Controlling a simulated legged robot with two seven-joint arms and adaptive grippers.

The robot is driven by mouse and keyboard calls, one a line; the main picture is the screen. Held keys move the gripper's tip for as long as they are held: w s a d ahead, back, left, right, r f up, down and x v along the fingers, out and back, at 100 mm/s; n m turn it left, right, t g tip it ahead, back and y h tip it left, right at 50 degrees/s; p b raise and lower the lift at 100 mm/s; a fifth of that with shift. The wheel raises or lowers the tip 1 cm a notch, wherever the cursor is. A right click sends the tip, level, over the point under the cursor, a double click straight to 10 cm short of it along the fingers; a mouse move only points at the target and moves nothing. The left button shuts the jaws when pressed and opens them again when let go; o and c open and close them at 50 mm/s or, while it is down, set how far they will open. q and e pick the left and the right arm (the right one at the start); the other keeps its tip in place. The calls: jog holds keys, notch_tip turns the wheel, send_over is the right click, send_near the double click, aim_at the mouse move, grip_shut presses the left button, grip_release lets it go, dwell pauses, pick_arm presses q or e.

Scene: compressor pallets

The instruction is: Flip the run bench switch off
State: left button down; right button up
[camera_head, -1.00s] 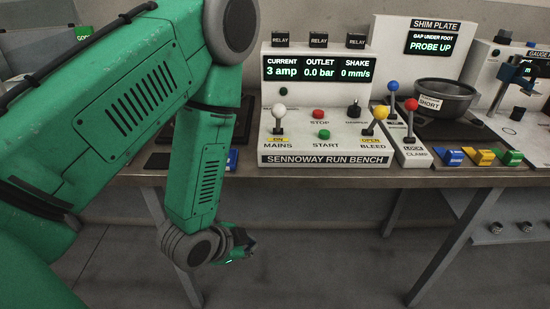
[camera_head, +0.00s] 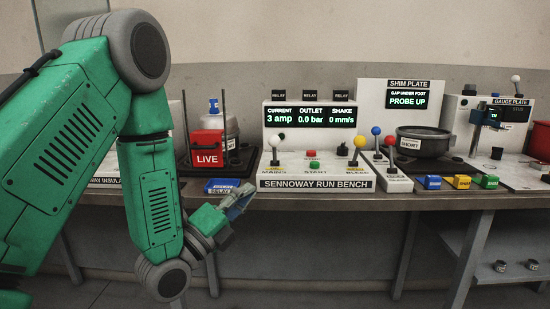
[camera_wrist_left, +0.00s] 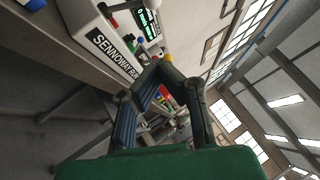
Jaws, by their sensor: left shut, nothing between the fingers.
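The Sennoway run bench (camera_head: 262,183) is a white console on the table, and its front also shows in the left wrist view (camera_wrist_left: 88,22). Its mains switch (camera_head: 274,143) is a lever with a white ball, standing up at the console's left end. A red stop button, a green start button (camera_head: 315,166) and a yellow-ball bleed lever (camera_head: 360,143) are to its right. The display (camera_head: 310,117) reads 3 amp, 0.0 bar, 0 mm/s. My left gripper (camera_head: 245,192) is shut and empty, just left of the console's front corner, below the mains switch. Its fingers (camera_wrist_left: 160,72) fill the wrist view's middle. My right gripper is out of view.
A red LIVE box (camera_head: 207,148) and a blue relay block (camera_head: 221,186) sit left of the console. Red- and blue-ball levers, a dark pot (camera_head: 423,140) and coloured blocks (camera_head: 462,182) are to its right. Open space lies before the table edge.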

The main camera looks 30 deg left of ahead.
pick_arm(q)
jog(key=b, duration=0.2)
send_near(275, 151)
jog(key=w+d+r, duration=0.3)
jog(key=w+r, duration=0.1)
jog(key=w, duration=0.1)
jog(key=shift+w+r, duration=0.1)
jog(key=shift+r, duration=0.15)
jog(key=shift+d, duration=0.15)
jog(key=shift+r, duration=0.1)
